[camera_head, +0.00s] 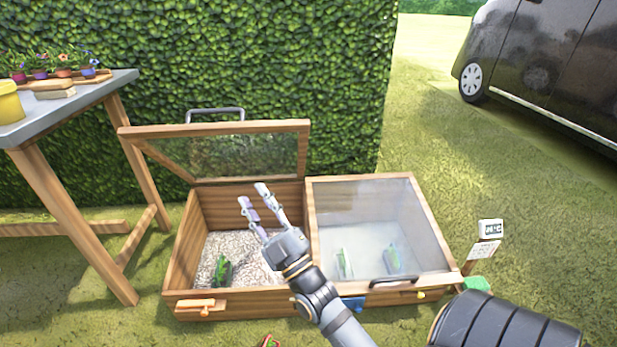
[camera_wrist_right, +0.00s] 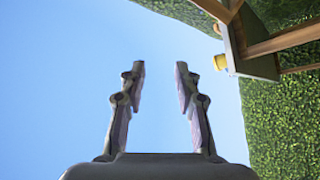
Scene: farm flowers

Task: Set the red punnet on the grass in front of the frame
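The wooden cold frame (camera_head: 245,305) stands on the grass with two compartments. Its left glass lid (camera_head: 245,155) is propped open and its right glass lid (camera_head: 365,200) is shut. A small red and green thing (camera_head: 268,341) lies on the grass in front of the frame, cut off by the bottom picture edge; I cannot tell whether it is the red punnet. My right gripper (camera_head: 253,194) is over the open left compartment in the head view, its fingers apart and nothing between them. The right wrist view also shows its empty fingers (camera_wrist_right: 160,75) against sky. My left gripper is out of view.
A small plant (camera_head: 222,270) stands on gravel in the left compartment. A grey-topped table (camera_head: 70,108) with a yellow pot (camera_head: 9,103) and flowers stands left. A sign (camera_head: 489,230) and a green thing (camera_head: 476,284) are right of the frame. A hedge (camera_head: 250,60) stands behind.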

